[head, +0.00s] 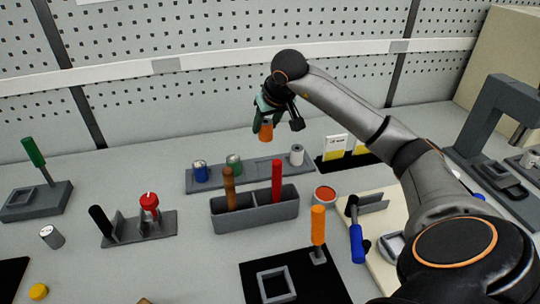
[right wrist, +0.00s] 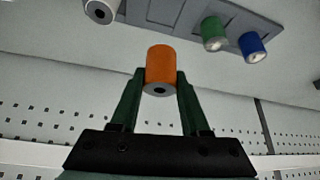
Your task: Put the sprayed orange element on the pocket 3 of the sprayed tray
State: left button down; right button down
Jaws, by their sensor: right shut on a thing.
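The orange element (head: 266,131) is a short cylinder held in my right gripper (head: 268,120), above and behind the tray. In the right wrist view, the orange element (right wrist: 160,68) sits between the two green fingers of my right gripper (right wrist: 161,85), which are shut on its sides. The long grey tray (head: 264,168) lies on the table below. It carries a blue element (head: 201,171), a green element (head: 234,163) and, at the right, a white element (head: 296,155). Between green and white the tray is bare. The orange element is apart from the tray. My left gripper is out of view.
A grey two-part bin (head: 255,214) with a brown and a red handle stands just in front of the tray. A round cup with orange contents (head: 325,194) is right of the bin. A perforated wall (head: 200,90) rises behind. Left lies a tool rack (head: 143,228).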

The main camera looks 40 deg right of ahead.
notch_tip(320, 180, down, 10)
jog(key=shift+r, duration=0.15)
dwell(0.3)
jog(key=shift+f, duration=0.2)
jog(key=shift+c, duration=1.9)
grip_release()
jog(key=shift+r, duration=0.1)
